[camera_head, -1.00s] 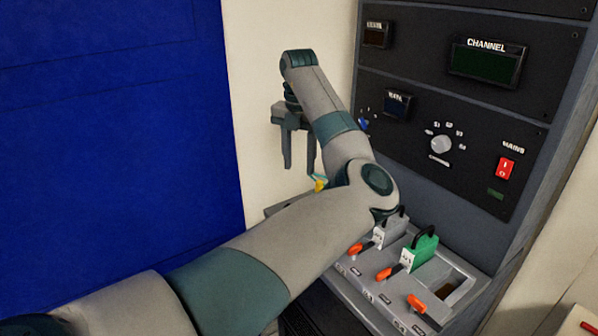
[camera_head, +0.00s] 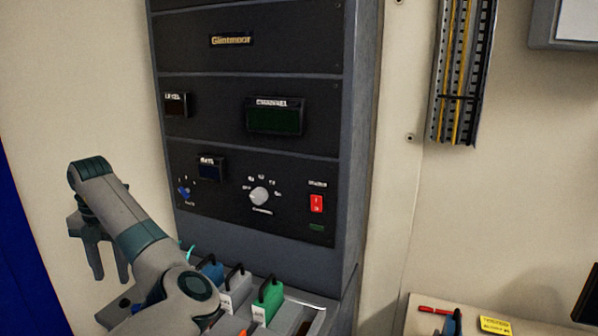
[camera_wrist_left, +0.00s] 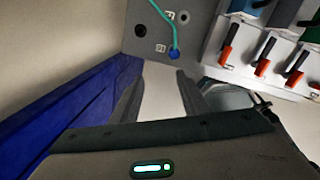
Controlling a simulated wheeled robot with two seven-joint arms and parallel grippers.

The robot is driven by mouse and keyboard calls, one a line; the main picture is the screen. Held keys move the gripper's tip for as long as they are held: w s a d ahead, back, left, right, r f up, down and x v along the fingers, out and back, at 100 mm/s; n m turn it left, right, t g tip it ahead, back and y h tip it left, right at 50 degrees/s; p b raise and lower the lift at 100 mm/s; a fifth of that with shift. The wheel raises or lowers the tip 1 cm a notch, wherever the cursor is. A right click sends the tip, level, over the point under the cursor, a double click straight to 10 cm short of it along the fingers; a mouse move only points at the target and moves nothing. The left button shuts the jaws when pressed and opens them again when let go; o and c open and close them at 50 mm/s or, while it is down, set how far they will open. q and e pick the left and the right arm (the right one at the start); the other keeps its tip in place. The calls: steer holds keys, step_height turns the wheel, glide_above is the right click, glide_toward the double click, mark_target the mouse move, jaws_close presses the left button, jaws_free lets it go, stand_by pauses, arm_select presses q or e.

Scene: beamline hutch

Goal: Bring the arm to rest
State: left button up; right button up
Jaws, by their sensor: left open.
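My left arm comes in at the lower left of the head view, bent at the elbow. Its gripper (camera_head: 108,262) hangs fingers down in front of the pale wall, left of the dark instrument rack (camera_head: 262,90). The two fingers are apart with nothing between them. In the left wrist view the same gripper (camera_wrist_left: 158,85) shows both fingers spread and empty, with a blue panel to its left. My right gripper does not show in either view.
Blue, grey and green handled modules (camera_head: 268,300) stand on the rack's ledge close to my forearm. A teal cable with a blue plug (camera_wrist_left: 174,54) is at a grey panel. A table (camera_head: 480,318) at lower right holds a screwdriver and yellow note.

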arm_select(q)
steer(key=s+a+f+m+y, duration=0.2)
steer(key=s+a+f+m, duration=0.15)
steer(key=f, duration=0.35)
steer(key=s+a+f+m+y, duration=0.1)
steer(key=s+a+f+m, duration=0.25)
steer(key=f, duration=0.25)
steer(key=s+d+f+m+t+y, duration=0.2)
steer(key=s+d+f+m, duration=0.1)
steer(key=s+f+m, duration=0.6)
steer(key=s+d+f+m+t+h, duration=0.1)
steer(key=s+d+f+m+h, duration=0.3)
steer(key=s+d+m, duration=0.8)
steer(key=s+d+f+m+t+h, duration=0.15)
steer(key=s+d+f+m, duration=0.45)
steer(key=s+d+m, duration=0.6)
steer(key=d+f+n+g, duration=0.1)
steer(key=d+f, duration=0.1)
steer(key=f, duration=1.1)
steer(key=d+f+n, duration=0.1)
steer(key=d+f, duration=0.1)
steer(key=f, duration=1.2)
steer(key=s+a+f, duration=0.1)
steer(key=s+f, duration=1.2)
steer(key=f, duration=0.4)
steer(key=shift+s+a+f+m+h, duration=0.15)
steer(key=shift+a+m+h, duration=0.15)
steer(key=shift+a+h, duration=0.15)
